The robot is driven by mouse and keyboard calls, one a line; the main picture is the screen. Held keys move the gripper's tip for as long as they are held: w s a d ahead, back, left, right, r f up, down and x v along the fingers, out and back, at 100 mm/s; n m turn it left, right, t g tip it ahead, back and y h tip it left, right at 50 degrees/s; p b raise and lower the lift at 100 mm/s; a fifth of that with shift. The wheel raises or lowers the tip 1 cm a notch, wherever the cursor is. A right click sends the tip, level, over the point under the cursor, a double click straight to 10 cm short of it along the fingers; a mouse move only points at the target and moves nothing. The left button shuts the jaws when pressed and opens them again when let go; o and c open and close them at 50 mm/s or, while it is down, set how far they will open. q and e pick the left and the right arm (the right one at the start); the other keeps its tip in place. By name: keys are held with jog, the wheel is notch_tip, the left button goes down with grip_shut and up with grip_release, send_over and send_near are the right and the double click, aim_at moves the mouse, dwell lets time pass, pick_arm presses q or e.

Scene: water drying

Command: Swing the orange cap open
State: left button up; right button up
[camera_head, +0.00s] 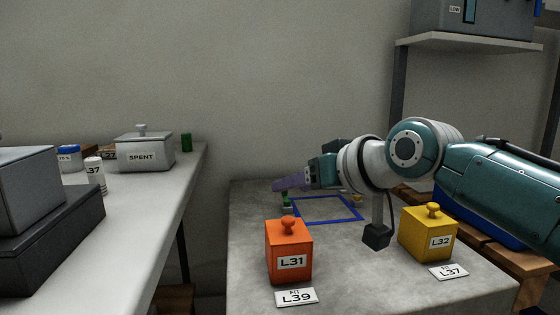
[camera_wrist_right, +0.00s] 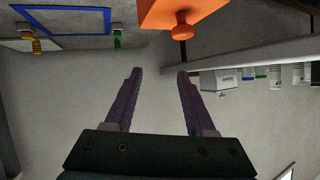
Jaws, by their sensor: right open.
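The orange container (camera_head: 290,246), labelled L31, stands on the grey table with an orange cap (camera_head: 288,224) and round knob on top. The cap looks closed. In the right wrist view the container (camera_wrist_right: 170,12) shows at the top edge with its knob (camera_wrist_right: 182,31) pointing down in the picture. My right gripper (camera_head: 281,186) has purple fingers and is behind and above the orange container in the head view. Its fingers are open and empty in the right wrist view (camera_wrist_right: 158,76), apart from the knob. My left gripper is not in view.
A yellow container (camera_head: 426,240), labelled L32, stands to the right. Label cards (camera_head: 297,299) lie in front. A blue square outline (camera_head: 318,222) lies behind, with small green and yellow pieces near its corners. A white bench (camera_head: 165,215) with a SPENT box (camera_head: 145,151) is left, across a gap.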

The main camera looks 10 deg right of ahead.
jog(key=p+v, duration=0.2)
jog(key=v, duration=0.4)
jog(key=shift+p, duration=0.4)
